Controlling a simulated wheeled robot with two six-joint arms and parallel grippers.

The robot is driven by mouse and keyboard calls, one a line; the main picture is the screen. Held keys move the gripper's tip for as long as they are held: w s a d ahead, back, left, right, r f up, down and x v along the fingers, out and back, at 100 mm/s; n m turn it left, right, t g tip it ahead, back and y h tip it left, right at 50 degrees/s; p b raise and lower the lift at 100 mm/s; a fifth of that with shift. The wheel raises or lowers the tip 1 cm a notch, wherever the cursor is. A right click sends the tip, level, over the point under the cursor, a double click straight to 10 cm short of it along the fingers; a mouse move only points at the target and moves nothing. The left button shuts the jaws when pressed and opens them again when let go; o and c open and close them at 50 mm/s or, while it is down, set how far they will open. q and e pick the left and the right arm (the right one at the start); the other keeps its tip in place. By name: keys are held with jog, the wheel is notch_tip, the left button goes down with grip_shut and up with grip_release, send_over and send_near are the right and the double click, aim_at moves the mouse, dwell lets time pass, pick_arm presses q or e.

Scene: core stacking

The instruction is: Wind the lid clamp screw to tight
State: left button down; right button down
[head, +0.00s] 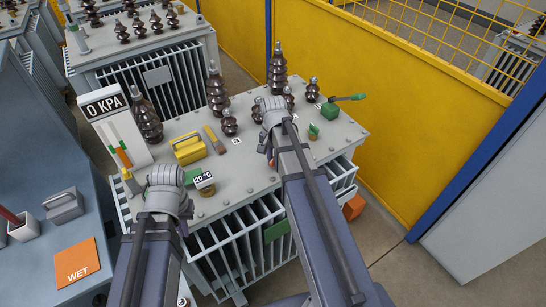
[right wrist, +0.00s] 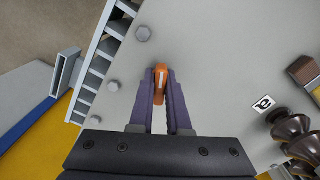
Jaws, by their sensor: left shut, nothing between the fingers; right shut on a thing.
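The transformer lid (head: 240,170) is a grey plate with bolts along its edge; it also fills much of the right wrist view (right wrist: 215,75). My right gripper (right wrist: 160,88) is shut on a small orange piece with a pale stripe (right wrist: 160,72), standing over the lid near its bolted edge; I take it for the clamp screw's handle. In the head view my right gripper (head: 271,150) is over the lid's middle, its fingers mostly hidden by my own wrist. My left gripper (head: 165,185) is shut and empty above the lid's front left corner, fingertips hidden.
A yellow wall (head: 400,110) stands behind. A grey bench with a WET card (head: 75,265) is at left.

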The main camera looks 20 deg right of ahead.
jog(key=m, duration=0.4)
jog(key=shift+m, duration=0.4)
jog(key=c, duration=0.8)
grip_release()
jog(key=shift+r, duration=0.15)
notch_tip(320, 180, up, 8)
jog(key=p, duration=0.8)
jog(key=shift+f, duration=0.2)
jog(key=shift+f, duration=0.1)
